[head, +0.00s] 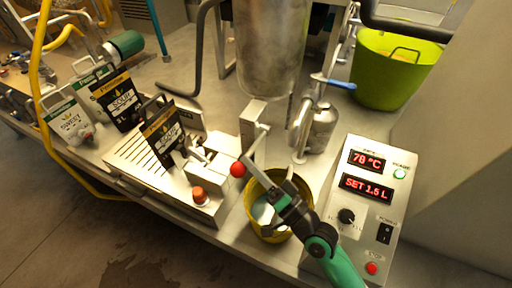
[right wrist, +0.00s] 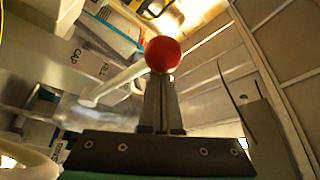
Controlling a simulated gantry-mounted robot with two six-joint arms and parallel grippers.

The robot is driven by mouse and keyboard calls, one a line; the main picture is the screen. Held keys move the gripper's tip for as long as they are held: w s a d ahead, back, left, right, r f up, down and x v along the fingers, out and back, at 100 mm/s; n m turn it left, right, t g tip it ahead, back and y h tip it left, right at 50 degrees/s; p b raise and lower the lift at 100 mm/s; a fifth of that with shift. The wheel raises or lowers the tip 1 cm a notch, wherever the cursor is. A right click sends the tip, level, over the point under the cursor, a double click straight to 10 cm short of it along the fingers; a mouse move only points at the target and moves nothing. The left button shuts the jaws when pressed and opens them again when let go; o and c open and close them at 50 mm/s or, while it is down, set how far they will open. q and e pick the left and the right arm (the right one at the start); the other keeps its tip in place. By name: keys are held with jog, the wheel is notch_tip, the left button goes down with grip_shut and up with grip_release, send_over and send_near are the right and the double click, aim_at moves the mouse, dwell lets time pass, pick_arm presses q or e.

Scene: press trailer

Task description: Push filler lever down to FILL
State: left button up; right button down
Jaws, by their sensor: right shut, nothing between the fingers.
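The filler lever is a pale rod that runs from a pivot by the grey valve box (head: 252,120) to a red ball knob (head: 237,169). In the head view it slopes down and to the left toward the ball. The ball also shows in the right wrist view (right wrist: 163,54), just beyond my fingertips, with the rod (right wrist: 118,82) coming in from the left. My right gripper (head: 248,164) is shut and empty, its tips very close to the ball. I cannot tell whether they touch. My left gripper is out of view.
A yellow bucket (head: 253,218) stands below my right gripper. The control box (head: 342,222) reads 78 °C and SET 1.5 L. Pouches (head: 165,134) and a red-orange button (head: 199,195) are at left. A green tub (head: 385,86) stands back right.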

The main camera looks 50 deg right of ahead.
notch_tip(320, 180, up, 4)
jog(key=d+f+p, duration=0.1)
jog(key=d, duration=0.2)
jog(key=b+v, duration=0.1)
jog(key=v, duration=0.2)
jog(key=b+v, duration=0.1)
jog(key=v, duration=0.2)
jog(key=b+v, duration=0.1)
jog(key=v, duration=0.2)
jog(key=shift+s+d+f, duration=0.1)
jog(key=shift+s+f, duration=0.1)
jog(key=shift+f, duration=0.3)
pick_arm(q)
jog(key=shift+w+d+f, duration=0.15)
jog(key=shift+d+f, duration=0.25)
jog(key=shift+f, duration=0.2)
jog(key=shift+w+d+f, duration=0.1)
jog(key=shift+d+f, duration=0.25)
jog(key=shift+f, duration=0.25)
